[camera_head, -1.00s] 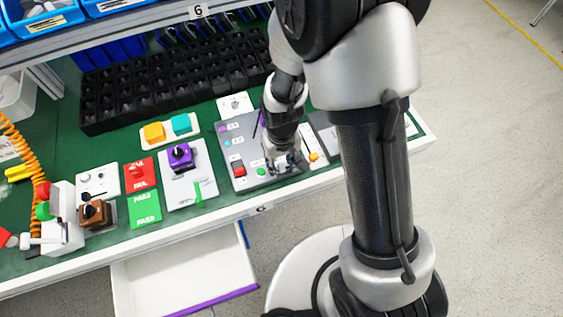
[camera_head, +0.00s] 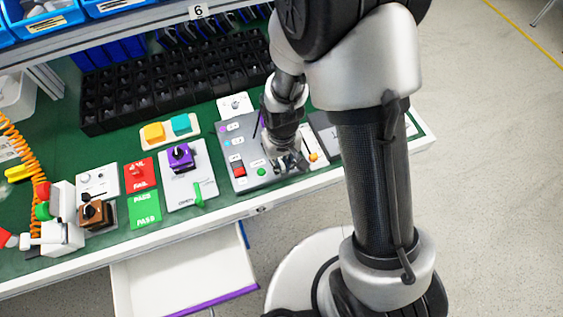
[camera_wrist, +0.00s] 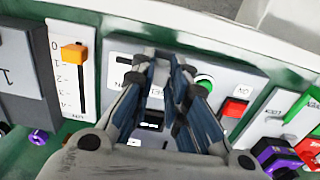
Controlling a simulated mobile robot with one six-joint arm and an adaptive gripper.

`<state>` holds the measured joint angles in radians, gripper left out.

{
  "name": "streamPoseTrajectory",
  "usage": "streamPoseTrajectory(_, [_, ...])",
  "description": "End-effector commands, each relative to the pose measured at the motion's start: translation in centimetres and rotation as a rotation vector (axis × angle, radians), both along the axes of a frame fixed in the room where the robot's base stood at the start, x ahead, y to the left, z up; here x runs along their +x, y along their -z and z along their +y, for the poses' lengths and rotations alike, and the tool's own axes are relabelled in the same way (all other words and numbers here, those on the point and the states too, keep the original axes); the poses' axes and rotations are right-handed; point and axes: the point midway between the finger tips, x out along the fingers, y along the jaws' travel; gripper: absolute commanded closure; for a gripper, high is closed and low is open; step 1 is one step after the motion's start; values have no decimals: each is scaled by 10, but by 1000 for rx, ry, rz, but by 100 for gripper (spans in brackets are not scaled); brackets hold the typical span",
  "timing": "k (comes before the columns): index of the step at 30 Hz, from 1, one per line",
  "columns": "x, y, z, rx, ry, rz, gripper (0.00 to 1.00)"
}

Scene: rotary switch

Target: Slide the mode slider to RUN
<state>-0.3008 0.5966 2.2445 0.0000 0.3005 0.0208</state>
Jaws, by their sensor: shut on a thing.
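My gripper (camera_head: 290,163) is down at the right front part of a grey control panel (camera_head: 232,130). In the wrist view its fingertips (camera_wrist: 160,62) are close together over the panel face (camera_wrist: 118,72), shut on a small part that they mostly hide. I take this part to be the mode slider's knob, but its shape does not show clearly. A dark strip shows by the fingertips. The slider's position and any RUN label cannot be read.
On the panel, a green button (camera_head: 262,172) and a red switch (camera_head: 239,170) sit left of my gripper. An orange-knobbed slider with a numbered scale (camera_wrist: 74,54) stands close on the other side. The open drawer (camera_head: 180,275) is below the table edge.

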Motion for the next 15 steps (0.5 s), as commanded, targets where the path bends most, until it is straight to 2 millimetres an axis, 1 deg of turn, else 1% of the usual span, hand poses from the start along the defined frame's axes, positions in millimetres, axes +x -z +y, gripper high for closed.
streamPoseTrajectory(7, [11, -1, -36, 0, 5, -1, 100])
streamPoseTrajectory(10, [13, -1, -42, 0, 3, -1, 100])
streamPoseTrajectory(15, [13, 0, -43, 0, 0, -2, 100])
